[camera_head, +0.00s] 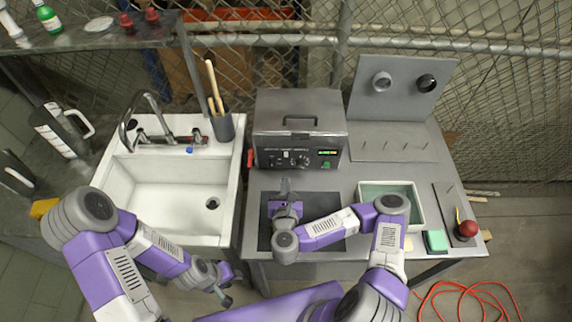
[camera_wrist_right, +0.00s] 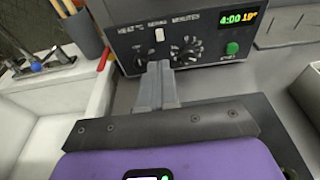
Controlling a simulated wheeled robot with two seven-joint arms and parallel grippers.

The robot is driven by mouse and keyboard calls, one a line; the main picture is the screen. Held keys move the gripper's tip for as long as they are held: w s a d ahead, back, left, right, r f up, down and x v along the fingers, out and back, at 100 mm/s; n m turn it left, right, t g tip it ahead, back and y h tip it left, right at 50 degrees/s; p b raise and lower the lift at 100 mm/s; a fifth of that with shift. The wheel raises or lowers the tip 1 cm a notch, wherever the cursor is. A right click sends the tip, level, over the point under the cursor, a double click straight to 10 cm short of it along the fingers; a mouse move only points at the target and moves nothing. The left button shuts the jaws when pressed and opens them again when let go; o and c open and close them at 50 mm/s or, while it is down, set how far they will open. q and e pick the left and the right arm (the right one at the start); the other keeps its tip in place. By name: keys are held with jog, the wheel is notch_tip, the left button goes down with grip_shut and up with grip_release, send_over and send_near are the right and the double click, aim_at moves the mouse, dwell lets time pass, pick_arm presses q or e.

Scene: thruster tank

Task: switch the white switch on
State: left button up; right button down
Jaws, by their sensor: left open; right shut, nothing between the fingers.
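The white switch (camera_wrist_right: 159,34) is a small upright piece on the dark front panel of the grey boxy machine (camera_head: 299,112), between a small knob and a larger dial. Whether it is on is hard to tell. My right gripper (camera_wrist_right: 158,70) is shut and empty, pointing at the panel, with its tips just below the switch in the wrist view. In the head view my right gripper (camera_head: 285,186) is in front of the machine, over the counter. My left gripper (camera_head: 227,287) is open and empty, low in front of the sink, away from the machine.
The panel also bears a lit display (camera_wrist_right: 239,18) and a green button (camera_wrist_right: 232,48). A white sink (camera_head: 170,195) is left of the machine, with a utensil cup (camera_head: 221,127) between them. A pale green-lined tray (camera_head: 400,190) and a pegged board (camera_head: 395,142) are on the right.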

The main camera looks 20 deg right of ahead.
aim_at(286, 156)
pick_arm(q)
notch_tip(286, 156, down, 4)
jog(key=b, duration=0.2)
jog(key=shift+r+b, duration=0.15)
jog(key=shift+b, duration=0.25)
pick_arm(e)
jog(key=x, duration=1)
jog(key=shift+w+d, duration=0.15)
jog(key=shift+w, duration=0.25)
